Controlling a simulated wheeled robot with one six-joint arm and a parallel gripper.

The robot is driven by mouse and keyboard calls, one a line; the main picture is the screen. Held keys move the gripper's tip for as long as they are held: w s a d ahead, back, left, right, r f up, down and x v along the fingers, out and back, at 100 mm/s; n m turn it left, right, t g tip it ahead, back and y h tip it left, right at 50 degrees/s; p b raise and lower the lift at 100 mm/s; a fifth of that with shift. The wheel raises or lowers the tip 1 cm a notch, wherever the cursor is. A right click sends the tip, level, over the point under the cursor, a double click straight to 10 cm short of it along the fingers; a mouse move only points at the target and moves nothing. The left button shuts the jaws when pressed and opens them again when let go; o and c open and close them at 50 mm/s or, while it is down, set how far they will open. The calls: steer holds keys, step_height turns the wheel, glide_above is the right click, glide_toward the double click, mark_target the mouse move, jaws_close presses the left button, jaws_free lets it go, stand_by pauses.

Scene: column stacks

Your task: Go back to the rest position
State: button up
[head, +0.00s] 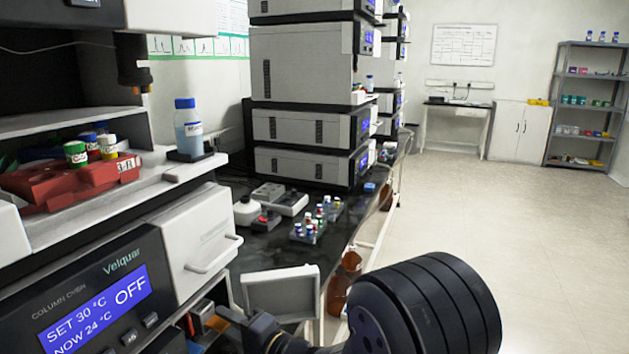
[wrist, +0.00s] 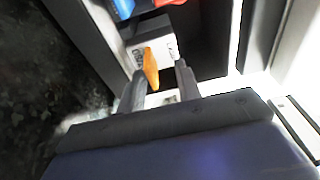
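My gripper (wrist: 160,72) shows in the wrist view with its two fingers apart. An orange piece (wrist: 151,68) shows between them, closer to the left finger; I cannot tell whether it touches that finger. A small white block (wrist: 160,42) with dark markings lies just beyond the fingertips, inside a dark recess. In the head view my gripper is low in the picture, mostly dark and partly hidden, at the lower opening of the column oven (head: 120,285). An orange part (head: 218,323) shows there beside it.
The oven's white door (head: 281,293) stands open close above my arm. A white drawer with a handle (head: 200,235) is to its left. The bench holds a vial rack (head: 310,230) and stacked instruments (head: 300,70). A brown bottle (head: 350,262) stands behind my arm. The floor (head: 520,220) at right is clear.

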steer(key=shift+f, duration=0.45)
steer(key=v, duration=1)
steer(key=x, duration=1)
steer(key=shift+s+a+r, duration=0.1)
steer(key=shift+w+a+r, duration=0.25)
steer(key=shift+a+r, duration=0.05)
steer(key=shift+r, duration=0.35)
steer(key=w+d+p+v, duration=0.1)
steer(key=w+p+v, duration=0.1)
steer(key=v, duration=1.6)
steer(key=shift+d+f+p, duration=0.25)
steer(key=shift+f+p, duration=0.1)
steer(key=shift+p, duration=0.35)
steer(key=shift+a, duration=0.1)
